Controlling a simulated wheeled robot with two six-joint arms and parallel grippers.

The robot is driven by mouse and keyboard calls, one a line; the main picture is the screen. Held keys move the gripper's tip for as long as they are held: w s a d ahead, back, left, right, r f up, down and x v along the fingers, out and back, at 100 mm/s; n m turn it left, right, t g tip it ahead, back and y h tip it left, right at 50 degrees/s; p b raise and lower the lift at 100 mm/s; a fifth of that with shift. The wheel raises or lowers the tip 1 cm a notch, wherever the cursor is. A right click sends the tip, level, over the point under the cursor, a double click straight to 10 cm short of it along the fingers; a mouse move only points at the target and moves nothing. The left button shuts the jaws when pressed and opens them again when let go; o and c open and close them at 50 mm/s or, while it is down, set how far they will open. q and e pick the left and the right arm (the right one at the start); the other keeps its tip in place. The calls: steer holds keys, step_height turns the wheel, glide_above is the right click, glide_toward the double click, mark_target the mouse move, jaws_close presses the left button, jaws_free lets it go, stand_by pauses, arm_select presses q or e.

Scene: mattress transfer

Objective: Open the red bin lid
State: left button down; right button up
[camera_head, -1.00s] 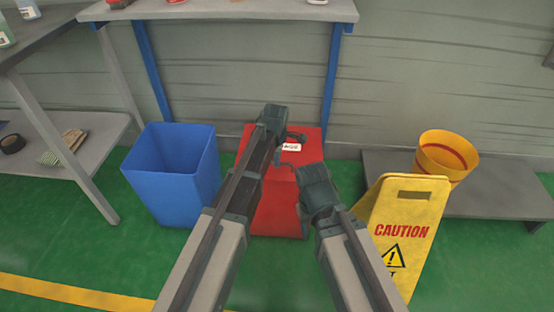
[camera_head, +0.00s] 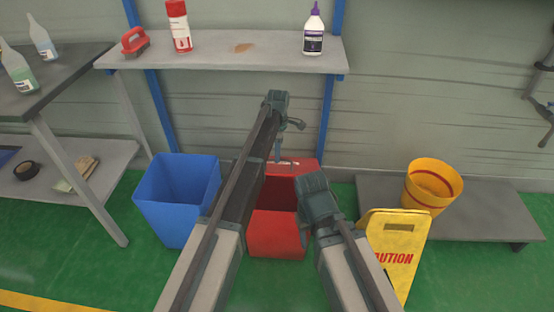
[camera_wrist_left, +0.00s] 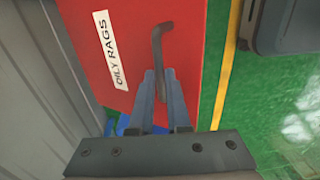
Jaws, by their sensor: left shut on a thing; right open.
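The red bin (camera_head: 278,240) stands on the floor, its dark interior showing. Its red lid (camera_head: 305,167) is raised at the back of the bin, partly hidden by my left arm. In the left wrist view the lid (camera_wrist_left: 125,45) carries an "OILY RAGS" label (camera_wrist_left: 111,50) and a dark bent handle (camera_wrist_left: 157,45). My left gripper (camera_head: 282,148) is shut on that handle, and its fingers show around it in the left wrist view (camera_wrist_left: 160,90). My right gripper (camera_head: 318,195) is open and empty at the bin's right front; its fingertips are hard to make out.
A blue bin (camera_head: 165,205) stands close on the left. A yellow caution sign (camera_head: 400,240) and a yellow bucket (camera_head: 432,185) on a low grey platform (camera_head: 480,215) are on the right. A shelf (camera_head: 215,57) with bottles and a brush hangs behind.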

arm_select(q)
steer(key=shift+w+r+p, duration=0.15)
steer(key=shift+w+r, duration=0.15)
steer(key=shift+w, duration=0.35)
steer(key=shift+w+r+p, duration=0.15)
steer(key=shift+w+r, duration=0.15)
steer(key=shift+w, duration=0.3)
steer(key=c, duration=0.9)
jaws_free()
steer(key=shift+w+f, duration=0.1)
steer(key=shift+f, duration=0.1)
steer(key=shift+r, duration=0.15)
steer(key=r+p, duration=1.3)
steer(key=p, duration=0.1)
steer(key=shift+w+r, duration=0.25)
steer(key=shift+r, duration=0.05)
